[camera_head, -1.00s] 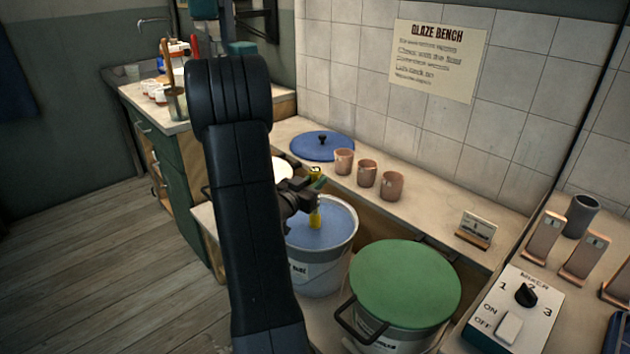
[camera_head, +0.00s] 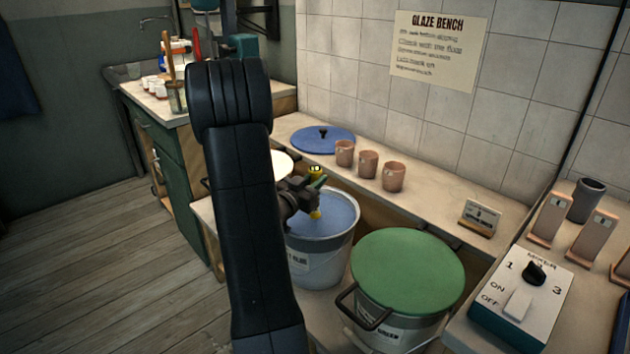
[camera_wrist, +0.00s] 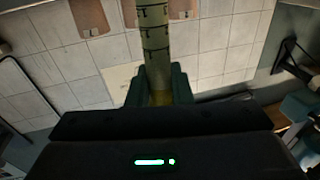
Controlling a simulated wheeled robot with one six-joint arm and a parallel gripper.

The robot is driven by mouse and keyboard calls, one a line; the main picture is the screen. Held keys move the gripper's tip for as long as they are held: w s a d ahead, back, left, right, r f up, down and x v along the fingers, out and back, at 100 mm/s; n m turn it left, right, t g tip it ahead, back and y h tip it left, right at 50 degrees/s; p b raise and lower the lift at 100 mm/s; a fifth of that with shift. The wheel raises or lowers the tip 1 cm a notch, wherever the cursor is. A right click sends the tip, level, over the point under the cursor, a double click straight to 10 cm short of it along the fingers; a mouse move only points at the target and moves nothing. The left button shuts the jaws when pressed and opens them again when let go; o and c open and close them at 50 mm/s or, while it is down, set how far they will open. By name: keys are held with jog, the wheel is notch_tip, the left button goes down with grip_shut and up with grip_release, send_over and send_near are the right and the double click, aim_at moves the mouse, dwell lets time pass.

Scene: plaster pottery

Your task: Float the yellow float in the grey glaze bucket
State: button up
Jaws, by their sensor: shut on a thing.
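My gripper (camera_head: 312,192) is shut on the yellow float. Yellow parts of the float (camera_head: 315,214) show above and below the jaws in the head view. In the wrist view its marked stem (camera_wrist: 155,35) stands out between the gripper's fingers (camera_wrist: 157,88), with a yellow part low between them. A pale grey bucket (camera_head: 322,268) with blue liquid stands below the gripper, and its label is partly hidden by my arm. The float's lower end overlaps the blue surface in the picture. I cannot tell whether it touches the liquid.
A green-lidded bucket (camera_head: 408,278) stands just right of the grey one. A white-topped container (camera_head: 281,163) is partly hidden behind my arm. A blue lid (camera_head: 323,139) and pink cups (camera_head: 368,164) sit on the back ledge. A mixer control box (camera_head: 522,300) is at right.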

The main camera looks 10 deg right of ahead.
jog(key=f, duration=0.3)
jog(key=shift+s+f, duration=0.1)
jog(key=shift+s, duration=0.2)
jog(key=o, duration=1)
jog(key=shift+s, duration=0.1)
jog(key=r+v, duration=0.1)
jog(key=v, duration=0.3)
jog(key=r+v, duration=0.1)
jog(key=v, duration=0.3)
jog(key=r+p+v, duration=0.1)
jog(key=v, duration=0.4)
jog(key=shift+a, duration=0.3)
jog(key=x, duration=0.4)
jog(key=f+x, duration=0.1)
jog(key=x, duration=0.4)
jog(key=f+x, duration=0.1)
jog(key=x, duration=0.3)
jog(key=shift+w+f+b, duration=0.25)
jog(key=shift+w+b, duration=0.05)
jog(key=shift+w, duration=0.05)
